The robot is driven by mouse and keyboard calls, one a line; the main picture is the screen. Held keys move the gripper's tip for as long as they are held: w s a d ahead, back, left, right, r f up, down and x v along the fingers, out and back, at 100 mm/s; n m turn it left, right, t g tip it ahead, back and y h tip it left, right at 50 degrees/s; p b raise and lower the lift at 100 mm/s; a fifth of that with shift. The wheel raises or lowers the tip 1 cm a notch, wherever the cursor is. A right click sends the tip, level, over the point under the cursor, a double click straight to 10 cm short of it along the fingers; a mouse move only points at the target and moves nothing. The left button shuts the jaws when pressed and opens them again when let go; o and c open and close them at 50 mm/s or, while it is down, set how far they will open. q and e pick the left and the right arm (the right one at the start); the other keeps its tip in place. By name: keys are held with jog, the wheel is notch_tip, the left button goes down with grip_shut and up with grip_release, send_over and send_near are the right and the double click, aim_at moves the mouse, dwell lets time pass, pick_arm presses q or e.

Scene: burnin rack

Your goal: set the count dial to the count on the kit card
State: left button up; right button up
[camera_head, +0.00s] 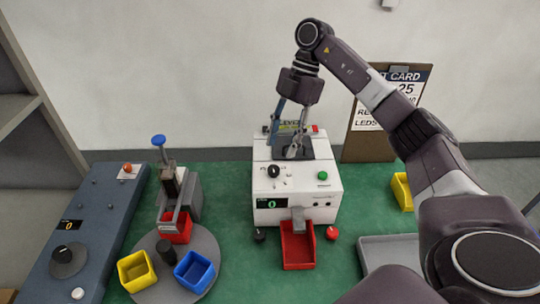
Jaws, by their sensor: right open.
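The kit card (409,77) is on a brown clipboard (367,147) at the back right. My right arm crosses it; "CARD", "25" and "LEDS" can be read, the rest is partly hidden. A white machine (322,203) has a black knob (273,171), a green button (322,175) and a display (271,203) reading 0. A blue console (93,227) at the left has a larger black dial (68,259) and a display (69,225) reading 0. My right gripper (284,148) is open, pointing down over the machine's dark top, behind the knob and apart from it. My left gripper is out of view.
A red bin (297,251) stands before the machine. A grey turntable (205,243) holds yellow (136,271) and blue (194,271) bins, near a blue-handled press (159,141). A grey tray (386,249) and yellow bin (402,191) are at right.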

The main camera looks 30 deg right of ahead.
aim_at(274, 168)
jog(key=x, duration=0.2)
jog(key=p+x, duration=0.1)
jog(key=shift+s+a+f, duration=0.25)
jog(key=shift+f, duration=0.05)
jog(key=x, duration=0.2)
jog(key=shift+w+f+p, duration=0.25)
jog(key=shift+f+p, duration=0.05)
jog(key=shift+p, duration=0.1)
jog(key=shift+s+a+f, duration=0.1)
jog(key=c, duration=0.3)
grip_shut()
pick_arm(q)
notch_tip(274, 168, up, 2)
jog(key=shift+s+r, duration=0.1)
pick_arm(e)
jog(key=shift+n, duration=0.3)
